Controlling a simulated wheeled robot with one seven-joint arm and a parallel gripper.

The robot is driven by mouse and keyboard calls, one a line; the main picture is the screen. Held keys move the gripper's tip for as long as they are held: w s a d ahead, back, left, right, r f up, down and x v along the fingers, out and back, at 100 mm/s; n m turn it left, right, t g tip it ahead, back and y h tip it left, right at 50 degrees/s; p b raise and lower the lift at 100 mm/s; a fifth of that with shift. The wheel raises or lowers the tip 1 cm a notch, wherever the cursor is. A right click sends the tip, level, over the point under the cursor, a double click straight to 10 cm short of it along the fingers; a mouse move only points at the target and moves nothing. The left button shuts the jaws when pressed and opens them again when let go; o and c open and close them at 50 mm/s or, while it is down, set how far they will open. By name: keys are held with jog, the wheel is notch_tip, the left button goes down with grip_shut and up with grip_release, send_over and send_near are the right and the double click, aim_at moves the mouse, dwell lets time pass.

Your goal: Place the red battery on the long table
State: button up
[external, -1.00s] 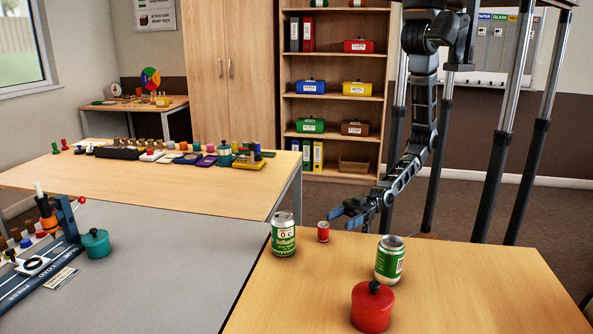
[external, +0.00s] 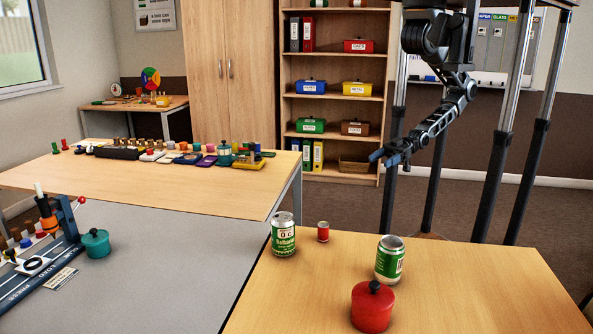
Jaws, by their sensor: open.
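A small red cylinder (external: 323,232), which looks like the red battery, stands upright on the near wooden table (external: 450,285), just right of a green-and-white can (external: 283,234). My gripper (external: 378,156) is in the air behind and well above that table, clear of the red cylinder. It is open, with nothing seen between its fingers, though it is small in the picture. A long wooden table (external: 130,187) stands at the left, with many small objects along its far edge and a bare near part.
A second green-and-white can (external: 389,259) and a red lidded pot (external: 372,306) stand on the near table. A grey table (external: 180,265) with a teal pot (external: 96,243) and a blue device lies between the tables. A shelf (external: 335,100) stands behind.

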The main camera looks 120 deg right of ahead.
jog(key=s+d+r, duration=0.1)
jog(key=s+r, duration=0.4)
jog(key=r, duration=0.2)
jog(key=shift+d+r+g+h, duration=0.2)
jog(key=shift+d+g+h, duration=0.1)
jog(key=shift+d+g, duration=0.1)
jog(key=n+g+y+p, duration=0.1)
jog(key=n+g+y, duration=0.2)
jog(key=n+g, duration=0.75)
send_near(323, 222)
jog(key=shift+m+g, duration=0.65)
jog(key=shift+m, duration=0.1)
jog(key=x, duration=0.2)
jog(key=w+x, duration=0.1)
jog(key=x, duration=0.9)
jog(key=shift+w+a+f, duration=0.15)
jog(key=shift+w+a, duration=0.05)
jog(key=shift+a, duration=0.05)
